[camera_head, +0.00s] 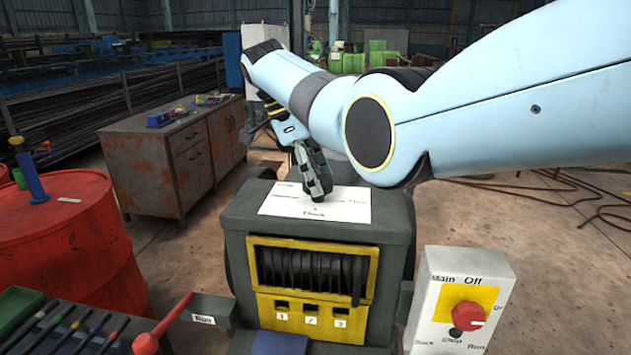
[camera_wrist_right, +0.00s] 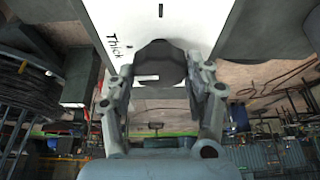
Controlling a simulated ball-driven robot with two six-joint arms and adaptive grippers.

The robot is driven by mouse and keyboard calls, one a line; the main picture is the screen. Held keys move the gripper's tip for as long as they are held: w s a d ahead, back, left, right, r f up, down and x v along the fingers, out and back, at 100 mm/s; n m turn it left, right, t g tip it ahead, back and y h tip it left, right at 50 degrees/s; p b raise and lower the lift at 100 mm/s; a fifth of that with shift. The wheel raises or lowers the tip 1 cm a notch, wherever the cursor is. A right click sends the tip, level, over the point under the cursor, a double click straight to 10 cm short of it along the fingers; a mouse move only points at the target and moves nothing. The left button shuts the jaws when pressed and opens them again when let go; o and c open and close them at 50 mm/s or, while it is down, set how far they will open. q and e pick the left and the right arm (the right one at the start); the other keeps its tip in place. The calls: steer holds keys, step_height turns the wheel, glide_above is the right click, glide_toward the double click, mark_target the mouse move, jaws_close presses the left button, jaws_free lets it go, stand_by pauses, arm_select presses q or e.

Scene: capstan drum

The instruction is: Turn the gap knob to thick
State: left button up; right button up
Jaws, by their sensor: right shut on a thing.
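The gap knob is a dark round knob (camera_wrist_right: 160,62) between my right fingers in the wrist view. It stands on a white label plate (camera_wrist_right: 137,20) that carries the word "Thick" and black tick marks. In the head view the plate (camera_head: 340,207) lies on top of the dark machine, with "Thick" at its front edge. My right gripper (camera_head: 314,180) points down onto the plate and hides the knob there. In the wrist view my right gripper (camera_wrist_right: 163,80) is shut on the knob, one finger on each side. The knob's pointer direction is not clear. My left gripper is not in view.
The machine's yellow front (camera_head: 310,312) frames a dark drum. A control box (camera_head: 455,300) with a red knob stands at right. A red lever (camera_head: 172,318) marked "Run" is at lower left. A red barrel (camera_head: 70,240) and a rusty cabinet (camera_head: 150,170) stand at left.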

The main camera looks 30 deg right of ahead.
stand_by(0.3)
steer(key=o, duration=1.2)
